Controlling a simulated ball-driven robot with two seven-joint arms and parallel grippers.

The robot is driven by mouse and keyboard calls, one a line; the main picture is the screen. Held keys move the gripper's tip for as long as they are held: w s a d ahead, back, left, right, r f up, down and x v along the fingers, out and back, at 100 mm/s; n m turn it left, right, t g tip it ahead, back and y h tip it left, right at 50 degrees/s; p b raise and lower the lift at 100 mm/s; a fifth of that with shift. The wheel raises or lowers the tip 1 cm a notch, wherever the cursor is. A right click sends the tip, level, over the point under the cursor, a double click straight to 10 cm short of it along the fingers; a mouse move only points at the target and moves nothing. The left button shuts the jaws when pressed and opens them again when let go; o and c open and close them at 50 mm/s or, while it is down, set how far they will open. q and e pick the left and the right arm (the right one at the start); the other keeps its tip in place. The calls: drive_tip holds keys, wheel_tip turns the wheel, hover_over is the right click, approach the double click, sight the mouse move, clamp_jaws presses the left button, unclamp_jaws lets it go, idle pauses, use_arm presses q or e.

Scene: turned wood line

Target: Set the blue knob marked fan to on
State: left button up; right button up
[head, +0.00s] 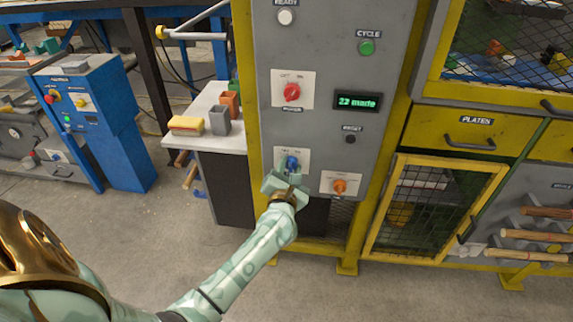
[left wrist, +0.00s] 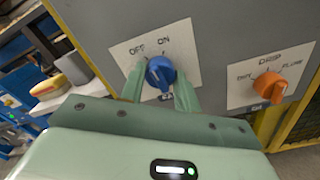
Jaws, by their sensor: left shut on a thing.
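The blue knob (head: 292,163) is on a white plate low on the grey panel. In the left wrist view the blue knob (left wrist: 160,72) sits below the printed words OFF, on the left, and ON, to the right. My left gripper (head: 290,172) reaches the knob from below in the head view. In the left wrist view its two green fingers (left wrist: 160,88) stand on either side of the knob, shut on it. The fingers and gripper body hide the lower part of the plate and most of its label. I cannot tell exactly where the knob points. My right gripper is not in view.
An orange knob (head: 340,186) is close to the right of the blue one. A red knob (head: 292,92), a small display (head: 358,101) and a black reset button (head: 350,139) are above.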

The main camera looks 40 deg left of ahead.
use_arm(q)
drive_tip(key=m+p, duration=0.2)
drive_tip(key=m, duration=0.1)
drive_tip(key=shift+r+m+p, duration=0.2)
drive_tip(key=shift+m+p, duration=0.1)
drive_tip(key=shift+f+m+p, duration=0.2)
drive_tip(key=shift+m+p, duration=0.85)
drive_tip(key=shift+m, duration=0.75)
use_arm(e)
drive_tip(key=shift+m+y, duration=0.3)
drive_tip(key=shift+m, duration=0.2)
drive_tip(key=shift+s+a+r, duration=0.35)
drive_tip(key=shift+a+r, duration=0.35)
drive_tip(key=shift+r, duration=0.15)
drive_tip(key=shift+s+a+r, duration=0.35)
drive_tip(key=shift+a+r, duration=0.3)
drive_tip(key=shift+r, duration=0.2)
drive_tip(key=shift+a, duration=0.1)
use_arm(q)
drive_tip(key=shift+f, duration=0.1)
drive_tip(key=o, duration=1)
drive_tip(key=shift+d, duration=0.1)
